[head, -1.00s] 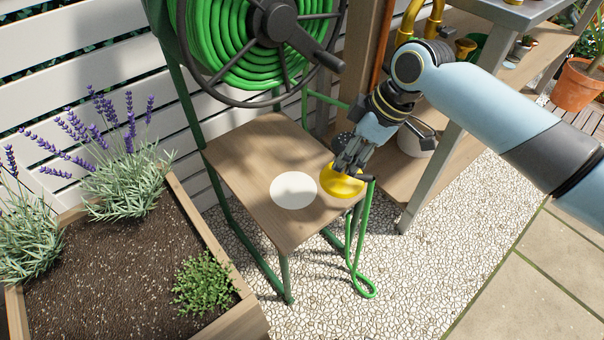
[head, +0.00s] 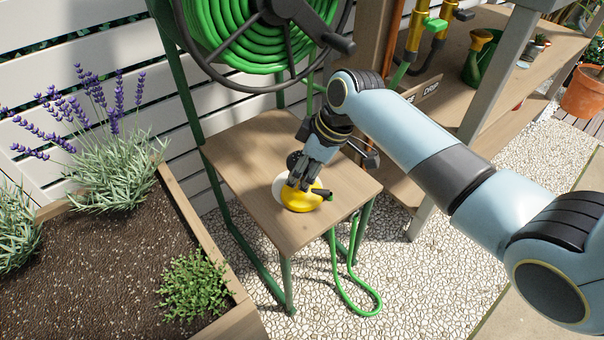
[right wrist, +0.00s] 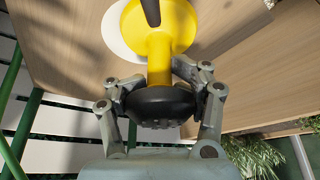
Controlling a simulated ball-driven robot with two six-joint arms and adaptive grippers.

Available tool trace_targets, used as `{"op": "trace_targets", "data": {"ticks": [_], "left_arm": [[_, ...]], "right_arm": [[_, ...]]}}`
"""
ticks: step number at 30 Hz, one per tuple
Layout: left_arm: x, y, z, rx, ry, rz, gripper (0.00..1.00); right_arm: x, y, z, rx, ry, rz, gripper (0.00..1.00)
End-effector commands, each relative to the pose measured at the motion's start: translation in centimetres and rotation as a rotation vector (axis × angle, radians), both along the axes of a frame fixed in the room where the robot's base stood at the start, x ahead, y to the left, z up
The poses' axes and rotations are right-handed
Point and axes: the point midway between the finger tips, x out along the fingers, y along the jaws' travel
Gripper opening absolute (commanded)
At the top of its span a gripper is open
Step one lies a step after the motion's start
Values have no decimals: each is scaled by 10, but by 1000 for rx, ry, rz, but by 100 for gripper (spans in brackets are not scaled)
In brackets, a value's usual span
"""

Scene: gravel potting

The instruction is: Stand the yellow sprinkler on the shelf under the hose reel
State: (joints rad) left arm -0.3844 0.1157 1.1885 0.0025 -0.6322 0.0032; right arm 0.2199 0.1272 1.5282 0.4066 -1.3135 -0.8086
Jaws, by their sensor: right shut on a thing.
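The yellow sprinkler (head: 300,199) is over the wooden shelf (head: 245,155) under the green hose reel (head: 235,40). My right gripper (head: 297,183) is shut on it. In the right wrist view the fingers close around the sprinkler's dark head (right wrist: 158,103), with its yellow stem and round base (right wrist: 158,30) beyond. The base partly covers a white round spot (head: 279,187) on the shelf. I cannot tell whether the base touches the shelf. My left gripper is not in view.
A green hose (head: 345,285) hangs from the sprinkler's side in a loop to the gravel. A planter with lavender (head: 110,125) stands at the left. A wooden bench (head: 470,75) with tools and a watering can stands at the right.

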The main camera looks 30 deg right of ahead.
Motion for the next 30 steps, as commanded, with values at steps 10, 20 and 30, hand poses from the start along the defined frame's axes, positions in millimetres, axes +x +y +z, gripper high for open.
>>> {"op": "trace_targets", "data": {"ticks": [10,20,30], "left_arm": [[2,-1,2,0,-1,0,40],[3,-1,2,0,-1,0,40],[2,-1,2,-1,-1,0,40]], "right_arm": [[1,0,-1,1,-2,0,0],[0,0,-3,1,-1,0,72],[0,0,-2,1,-1,0,82]]}}
